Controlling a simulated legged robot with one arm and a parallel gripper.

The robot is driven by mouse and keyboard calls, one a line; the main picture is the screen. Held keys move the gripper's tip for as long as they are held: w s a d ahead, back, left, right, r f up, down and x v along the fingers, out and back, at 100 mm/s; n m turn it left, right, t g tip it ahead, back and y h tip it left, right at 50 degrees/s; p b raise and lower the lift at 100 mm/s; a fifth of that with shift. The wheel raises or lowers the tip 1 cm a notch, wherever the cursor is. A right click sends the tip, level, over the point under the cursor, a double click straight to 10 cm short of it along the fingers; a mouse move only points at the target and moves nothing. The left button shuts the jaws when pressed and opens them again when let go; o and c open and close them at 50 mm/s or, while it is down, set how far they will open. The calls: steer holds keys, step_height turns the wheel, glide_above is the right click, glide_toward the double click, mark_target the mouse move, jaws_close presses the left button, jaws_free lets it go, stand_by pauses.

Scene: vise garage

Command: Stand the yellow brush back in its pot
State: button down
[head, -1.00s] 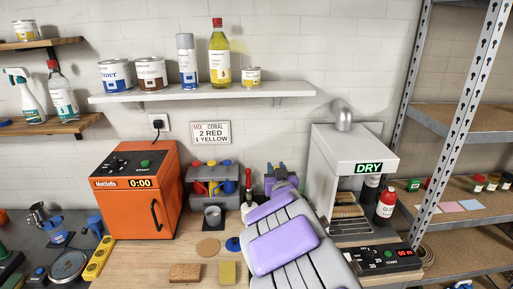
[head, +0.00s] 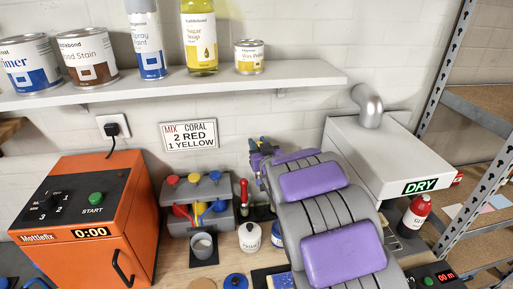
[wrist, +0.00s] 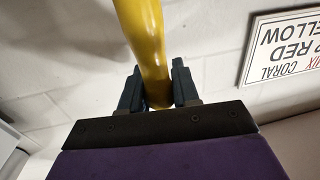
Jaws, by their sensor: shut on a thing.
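My gripper (head: 262,148) is raised in front of the white wall, left of the grey dryer. In the wrist view its two dark fingers (wrist: 157,88) are shut on the glossy yellow brush (wrist: 143,35), whose far end runs out of the top of the picture. In the head view the brush is mostly hidden at the gripper. A grey cup (head: 203,247) stands on the bench on a dark square. A white rounded container (head: 249,237) stands right of it, with a red-handled item (head: 244,192) behind. I cannot tell which is the brush's pot.
A grey dispenser (head: 196,206) with coloured knobs stands behind the cup. An orange mixer (head: 85,225) is on the left, the dryer (head: 375,150) on the right. A shelf (head: 170,87) with cans and bottles hangs above. A blue lid (head: 236,281) lies in front.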

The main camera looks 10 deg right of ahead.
mark_target(259, 173)
steer(key=shift+y, duration=0.3)
steer(key=shift+w+d+f+b, duration=0.1)
steer(key=shift+f+b, duration=1.05)
steer(key=shift+f, duration=2)
steer(key=shift+w+d+f+b, duration=0.1)
steer(key=shift+f+b, duration=1)
steer(key=shift+f, duration=2)
steer(key=shift+s, duration=0.1)
steer(key=c, duration=0.8)
jaws_free()
steer(key=shift+o, duration=0.2)
steer(key=shift+s, duration=0.1)
